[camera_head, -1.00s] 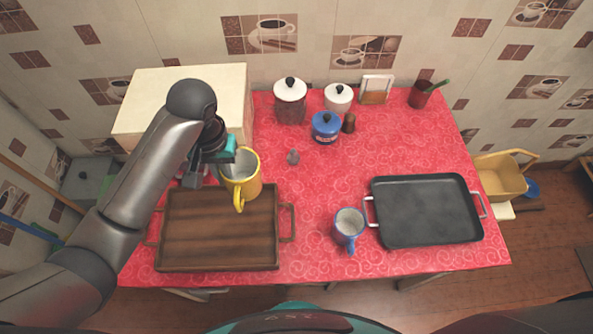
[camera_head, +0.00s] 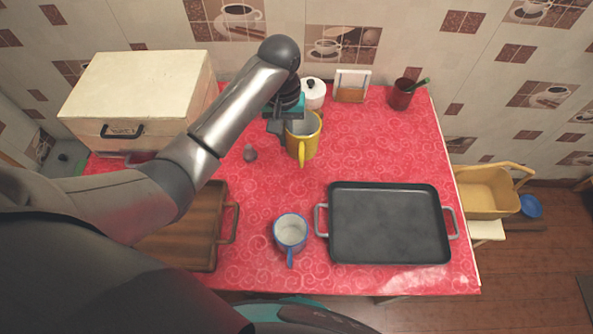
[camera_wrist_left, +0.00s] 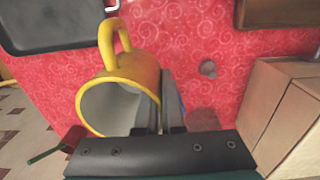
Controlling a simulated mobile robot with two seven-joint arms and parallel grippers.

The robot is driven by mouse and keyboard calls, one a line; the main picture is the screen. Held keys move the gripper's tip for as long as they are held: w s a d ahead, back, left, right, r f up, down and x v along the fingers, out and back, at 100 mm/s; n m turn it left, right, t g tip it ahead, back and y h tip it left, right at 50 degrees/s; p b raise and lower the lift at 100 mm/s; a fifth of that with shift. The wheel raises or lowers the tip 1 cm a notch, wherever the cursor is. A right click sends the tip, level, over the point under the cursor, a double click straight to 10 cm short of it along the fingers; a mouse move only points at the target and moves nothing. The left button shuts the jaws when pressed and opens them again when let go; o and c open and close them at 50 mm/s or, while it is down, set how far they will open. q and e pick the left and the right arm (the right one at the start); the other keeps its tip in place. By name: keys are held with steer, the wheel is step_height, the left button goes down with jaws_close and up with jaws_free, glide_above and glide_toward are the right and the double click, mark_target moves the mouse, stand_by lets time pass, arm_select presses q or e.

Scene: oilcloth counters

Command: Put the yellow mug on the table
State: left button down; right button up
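The yellow mug (camera_head: 303,143) is upright over the back middle of the red table (camera_head: 260,190), its handle pointing to the front. My left gripper (camera_head: 286,125) is at the mug's left rim. In the left wrist view the fingers (camera_wrist_left: 173,108) are closed on the wall of the yellow mug (camera_wrist_left: 131,68), with its open mouth to the left. I cannot tell whether the mug's base touches the cloth. My right gripper is not in view.
A blue mug (camera_head: 290,234) stands between the wooden tray (camera_head: 228,220) and the black tray (camera_head: 388,222). A small grey object (camera_head: 250,153) lies left of the yellow mug. A white-lidded jar (camera_head: 313,92) and dark red cup (camera_head: 403,95) stand behind. Cloth is clear right of the mug.

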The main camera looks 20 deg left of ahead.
arm_select(q)
step_height(320, 180, down, 10)
steer(key=shift+d+r+b, duration=0.1)
steer(key=shift+r+b, duration=0.1)
steer(key=shift+b, duration=0.95)
steer(key=shift+f+b, duration=0.85)
steer(key=shift+f, duration=1.5)
steer(key=c, duration=1.5)
jaws_free()
steer(key=shift+f, duration=0.15)
steer(key=o, duration=0.5)
steer(key=shift+c, duration=0.2)
